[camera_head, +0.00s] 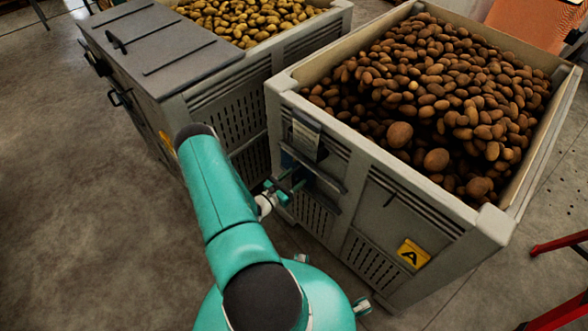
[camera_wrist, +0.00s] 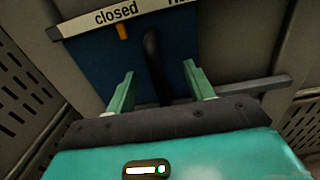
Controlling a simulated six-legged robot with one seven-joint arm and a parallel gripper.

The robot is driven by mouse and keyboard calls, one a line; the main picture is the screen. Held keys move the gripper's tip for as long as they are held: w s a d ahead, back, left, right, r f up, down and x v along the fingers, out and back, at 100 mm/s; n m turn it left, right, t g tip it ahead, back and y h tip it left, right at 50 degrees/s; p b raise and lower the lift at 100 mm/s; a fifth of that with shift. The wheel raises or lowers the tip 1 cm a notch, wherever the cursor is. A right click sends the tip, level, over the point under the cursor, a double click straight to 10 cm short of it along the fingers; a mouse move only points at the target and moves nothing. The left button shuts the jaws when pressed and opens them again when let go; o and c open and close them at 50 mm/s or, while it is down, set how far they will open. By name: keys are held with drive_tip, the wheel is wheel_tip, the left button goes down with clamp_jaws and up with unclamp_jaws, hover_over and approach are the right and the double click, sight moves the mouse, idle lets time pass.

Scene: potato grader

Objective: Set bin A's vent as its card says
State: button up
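Bin A (camera_head: 395,215) is a grey slatted crate of brown potatoes with a yellow "A" label (camera_head: 413,253). A pale card (camera_head: 306,133) hangs on its near-left side; its writing is too small to read. Below it, the vent's blue plate (camera_wrist: 93,62) fills the wrist view. A strip (camera_wrist: 78,24) above the plate reads "closed", with a second word cut off to its right. An orange pointer (camera_wrist: 123,32) sits under "closed". A dark handle (camera_wrist: 152,50) stands between the fingers of my gripper (camera_wrist: 159,70), which is open with gaps visible beside the handle. In the head view my gripper (camera_head: 290,186) is at the vent.
A second bin (camera_head: 225,105) of paler potatoes stands close on the left, behind a grey-lidded box (camera_head: 150,45). The gap between the bins is narrow. Red metal legs (camera_head: 560,243) stand at the right edge. Floor (camera_head: 70,200) is clear at left.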

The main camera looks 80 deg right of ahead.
clamp_jaws()
drive_tip(key=shift+s+a, duration=0.65)
drive_tip(key=shift+s, duration=0.3)
drive_tip(key=shift+s+a, duration=0.7)
drive_tip(key=shift+s, duration=0.3)
drive_tip(key=shift+s+a, duration=0.65)
drive_tip(key=shift+s, duration=0.3)
drive_tip(key=shift+o, duration=1.6)
unclamp_jaws()
drive_tip(key=v, duration=2.3)
